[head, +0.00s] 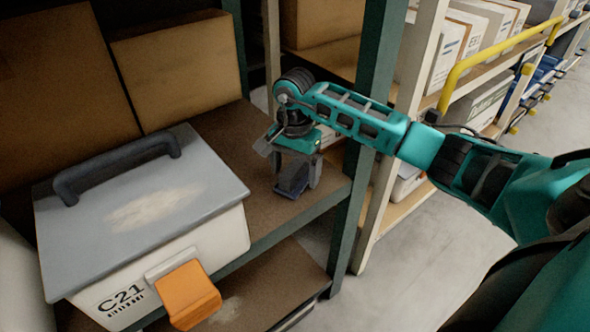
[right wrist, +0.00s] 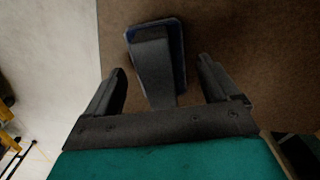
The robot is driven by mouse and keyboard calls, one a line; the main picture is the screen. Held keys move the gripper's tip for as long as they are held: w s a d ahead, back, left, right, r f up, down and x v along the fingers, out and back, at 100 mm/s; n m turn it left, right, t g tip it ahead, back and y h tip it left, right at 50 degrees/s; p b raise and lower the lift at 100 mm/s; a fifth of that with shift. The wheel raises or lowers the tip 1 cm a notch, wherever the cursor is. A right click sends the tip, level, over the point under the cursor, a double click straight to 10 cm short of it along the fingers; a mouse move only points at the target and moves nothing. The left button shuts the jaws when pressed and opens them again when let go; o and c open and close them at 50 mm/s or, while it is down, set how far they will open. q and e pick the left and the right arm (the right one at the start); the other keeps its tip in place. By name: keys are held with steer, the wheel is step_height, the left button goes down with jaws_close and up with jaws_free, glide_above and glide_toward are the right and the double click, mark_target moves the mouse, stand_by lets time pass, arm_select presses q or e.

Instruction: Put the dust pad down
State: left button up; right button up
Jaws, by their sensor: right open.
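The dust pad (head: 292,180), a small dark pad with a bluish edge, lies on the brown shelf board (head: 228,140) to the right of the grey-lidded box. In the right wrist view the dust pad (right wrist: 154,55) shows a dark grey handle and a blue rim. My right gripper (head: 294,184) is over the pad and pointing down. Its fingers (right wrist: 163,88) are open on either side of the pad's handle, with a gap on both sides. My left gripper is not in view.
A white box C21 (head: 230,238) with a grey lid, dark handle and orange latch (head: 188,295) stands left of the pad. A pale dusty patch (head: 155,207) marks its lid. Cardboard boxes (head: 180,68) stand behind. A green rack post (head: 375,90) rises close to my right arm.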

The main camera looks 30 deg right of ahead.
mark_target(295, 166)
step_height(295, 166, up, 10)
steer(key=shift+r+p, duration=0.1)
steer(key=shift+p, duration=0.85)
steer(key=shift+r, duration=0.55)
steer(key=shift+s, duration=0.1)
